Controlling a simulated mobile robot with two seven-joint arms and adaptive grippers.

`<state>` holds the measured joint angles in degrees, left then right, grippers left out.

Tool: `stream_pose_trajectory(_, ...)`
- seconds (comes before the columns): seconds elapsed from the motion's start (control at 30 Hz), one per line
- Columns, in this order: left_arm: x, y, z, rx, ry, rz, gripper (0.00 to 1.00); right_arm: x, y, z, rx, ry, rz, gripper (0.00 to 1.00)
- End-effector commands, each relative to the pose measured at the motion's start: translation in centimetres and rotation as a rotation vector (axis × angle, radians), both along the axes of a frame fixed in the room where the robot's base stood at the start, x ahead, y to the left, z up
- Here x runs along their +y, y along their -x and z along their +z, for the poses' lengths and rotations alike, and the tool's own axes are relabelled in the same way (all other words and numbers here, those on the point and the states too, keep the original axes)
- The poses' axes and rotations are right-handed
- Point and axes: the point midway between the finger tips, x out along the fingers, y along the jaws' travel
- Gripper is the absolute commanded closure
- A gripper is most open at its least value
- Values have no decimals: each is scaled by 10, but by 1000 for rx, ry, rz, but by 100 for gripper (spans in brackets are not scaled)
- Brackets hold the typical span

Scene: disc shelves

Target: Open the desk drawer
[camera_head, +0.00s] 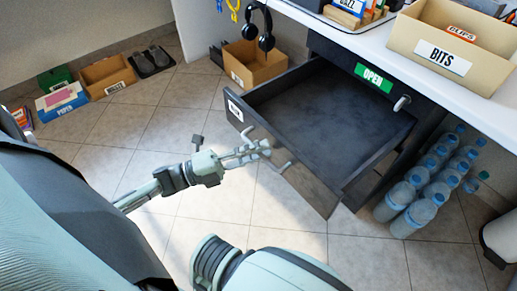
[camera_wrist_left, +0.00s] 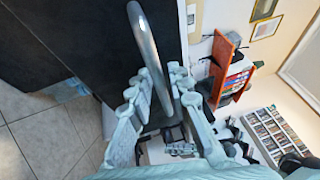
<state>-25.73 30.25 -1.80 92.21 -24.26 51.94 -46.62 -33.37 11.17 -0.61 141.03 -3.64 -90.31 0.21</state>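The dark desk drawer (camera_head: 325,112) stands pulled far out from under the white desk in the head view, and it looks empty inside. Its curved metal handle (camera_head: 284,165) is on the front panel, facing my left arm. My left gripper (camera_head: 264,149) is at this handle. In the left wrist view the handle bar (camera_wrist_left: 148,45) runs between the two fingers of my left gripper (camera_wrist_left: 160,78), and the fingertips close in on it from both sides. The dark drawer front (camera_wrist_left: 85,40) shows beside it. My right gripper is not in view.
A green OPEN label (camera_head: 373,78) marks the desk front above the drawer. Several water bottles (camera_head: 425,195) stand on the floor right of the drawer. A cardboard box (camera_head: 253,66) sits behind it. A BITS box (camera_head: 450,45) is on the desk.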

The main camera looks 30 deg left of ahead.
Motion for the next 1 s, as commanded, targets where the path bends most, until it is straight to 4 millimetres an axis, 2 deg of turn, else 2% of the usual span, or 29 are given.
stream_pose_trajectory(0.27, 6, 7, -2, 1, 0, -1, 81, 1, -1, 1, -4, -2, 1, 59)
stream_pose_trajectory(0.7, 64, 69, -17, 2, -2, 0, 81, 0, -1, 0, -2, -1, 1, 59)
stream_pose_trajectory(1.0, 80, 87, -20, 0, 0, 0, 81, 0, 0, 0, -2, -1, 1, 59)
